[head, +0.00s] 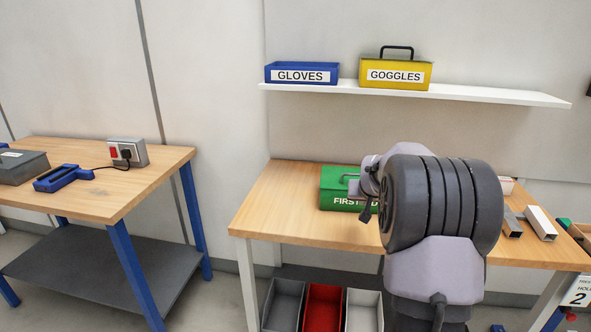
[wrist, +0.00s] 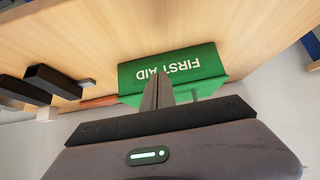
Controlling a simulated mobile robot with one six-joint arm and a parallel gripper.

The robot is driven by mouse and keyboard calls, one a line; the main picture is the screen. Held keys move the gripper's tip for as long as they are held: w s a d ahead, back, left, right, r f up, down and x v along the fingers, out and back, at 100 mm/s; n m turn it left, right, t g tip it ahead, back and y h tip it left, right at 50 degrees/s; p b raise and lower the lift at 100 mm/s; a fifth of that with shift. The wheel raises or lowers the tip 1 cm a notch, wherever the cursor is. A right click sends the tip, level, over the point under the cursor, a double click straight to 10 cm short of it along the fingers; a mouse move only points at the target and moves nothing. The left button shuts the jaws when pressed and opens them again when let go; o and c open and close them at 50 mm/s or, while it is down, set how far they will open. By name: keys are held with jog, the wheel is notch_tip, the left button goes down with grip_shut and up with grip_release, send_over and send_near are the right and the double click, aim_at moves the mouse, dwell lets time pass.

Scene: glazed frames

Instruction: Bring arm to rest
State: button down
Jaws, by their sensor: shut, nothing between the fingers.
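My arm stands in front of the right workbench (head: 283,207) in the head view, its thick dark joint covering part of the bench. My gripper (wrist: 161,76) shows in the wrist view with its two fingers together and nothing between them. A green FIRST AID box (head: 333,186) sits on the right bench, partly hidden by the arm. It also shows in the wrist view (wrist: 205,62), upside down, with my fingers overlapping its lower edge in the picture. I cannot tell whether they touch it.
A white shelf (head: 500,96) above holds a blue GLOVES bin (head: 270,76) and a yellow GOGGLES box (head: 397,86). Metal bars (head: 540,224) lie at the bench's right. Below are grey, red and white bins (head: 323,306). The left bench (head: 120,190) carries a socket box (head: 137,147) and a blue tool (head: 60,179).

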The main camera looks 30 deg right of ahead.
jog(key=s+a+r+y, duration=0.1)
jog(key=s+a+r, duration=0.2)
jog(key=a, duration=0.5)
jog(key=s+a+r+n+y, duration=0.1)
jog(key=s+a+r, duration=0.2)
jog(key=a, duration=0.5)
jog(key=s+a+r+y, duration=0.1)
jog(key=s+a+r, duration=0.2)
jog(key=a, duration=0.5)
jog(key=s+a+f+y, duration=0.2)
jog(key=s+a, duration=0.6)
jog(key=s, duration=0.3)
jog(key=s+a+f+n+g+y, duration=0.1)
jog(key=s+a+f+y, duration=0.1)
jog(key=s+a, duration=0.7)
jog(key=s, duration=0.3)
jog(key=shift+a, duration=0.25)
